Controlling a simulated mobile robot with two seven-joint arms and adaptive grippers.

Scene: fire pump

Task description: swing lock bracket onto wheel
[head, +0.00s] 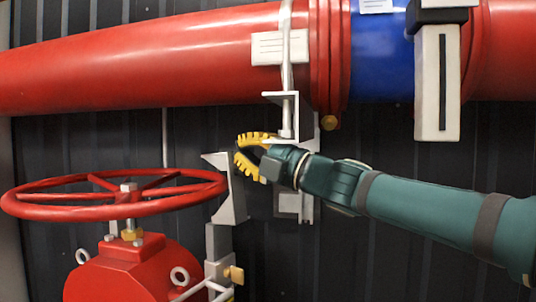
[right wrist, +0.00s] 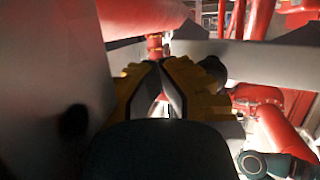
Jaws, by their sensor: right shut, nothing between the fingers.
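The red wheel (head: 120,196) lies level on top of the red valve body at the left of the head view. The light grey lock bracket (head: 236,196) stands upright at the wheel's right rim, on a grey post. I cannot tell whether it touches the rim. My right gripper (head: 238,152), with yellow fingers, is just right of the bracket's upper part. In the right wrist view its fingers (right wrist: 158,70) come together at the tips with nothing between them. A large pale plate, perhaps the bracket, fills the left of that view. My left gripper is not in view.
A thick red pipe (head: 150,58) with a blue section (head: 380,48) runs across above. A pipe support (head: 286,118) hangs just above my right gripper. A grey box (head: 437,85) hangs at the upper right. The dark ribbed wall (head: 360,265) is bare below my arm.

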